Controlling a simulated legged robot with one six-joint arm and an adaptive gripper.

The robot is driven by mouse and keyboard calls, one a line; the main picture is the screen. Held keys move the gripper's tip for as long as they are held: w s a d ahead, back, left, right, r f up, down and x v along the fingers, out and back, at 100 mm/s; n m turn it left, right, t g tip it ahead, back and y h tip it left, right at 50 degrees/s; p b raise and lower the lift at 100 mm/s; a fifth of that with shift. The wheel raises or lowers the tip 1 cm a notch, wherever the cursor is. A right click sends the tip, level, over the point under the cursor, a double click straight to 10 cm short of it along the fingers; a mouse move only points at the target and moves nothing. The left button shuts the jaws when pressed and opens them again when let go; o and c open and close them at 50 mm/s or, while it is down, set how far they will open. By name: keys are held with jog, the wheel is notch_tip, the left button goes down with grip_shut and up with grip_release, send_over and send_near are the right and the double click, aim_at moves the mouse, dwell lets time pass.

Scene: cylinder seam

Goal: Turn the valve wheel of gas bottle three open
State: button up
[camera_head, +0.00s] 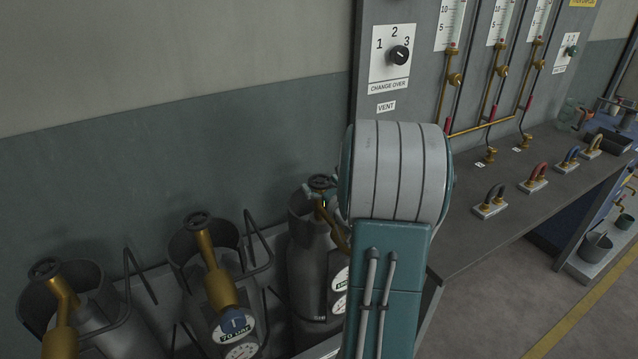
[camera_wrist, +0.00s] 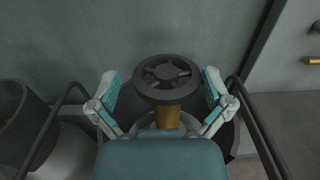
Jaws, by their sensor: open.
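A dark, spoked valve wheel (camera_wrist: 167,97) sits on a brass stem (camera_wrist: 167,117) in the middle of the wrist view. My gripper (camera_wrist: 162,82) is open, with one teal finger on each side of the wheel. Gaps show between both fingers and the rim, so it holds nothing. In the head view this wheel (camera_head: 322,181) tops the rightmost grey gas bottle (camera_head: 308,262), just left of my arm. My arm hides part of that bottle and most of my gripper. I cannot read a bottle number there.
Two more bottles with dark wheels stand left, the middle one (camera_head: 198,219) and the left one (camera_head: 45,267). Bent metal bars (camera_head: 258,240) stand between them. A wall panel (camera_head: 420,90) and a grey bench (camera_head: 500,220) lie behind and right of my arm.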

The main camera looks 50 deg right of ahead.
jog(key=shift+w+d+f, duration=0.2)
jog(key=shift+w+d, duration=0.05)
jog(key=shift+d, duration=0.45)
jog(key=shift+a, duration=0.4)
jog(key=c, duration=0.9)
jog(key=shift+r, duration=0.1)
jog(key=shift+d, duration=0.1)
jog(key=shift+n+y, duration=0.3)
jog(key=shift+y, duration=0.2)
jog(key=n+y, duration=0.2)
jog(key=y, duration=0.1)
jog(key=shift+s+d+t+y, duration=0.1)
jog(key=shift+t+y, duration=0.2)
jog(key=shift+t, duration=0.1)
jog(key=shift+n+g+y, duration=0.3)
jog(key=shift+n+y, duration=1)
jog(key=shift+y, duration=0.55)
jog(key=shift+n+g+y, duration=0.3)
jog(key=shift+n+y, duration=1)
jog(key=shift+y, duration=0.55)
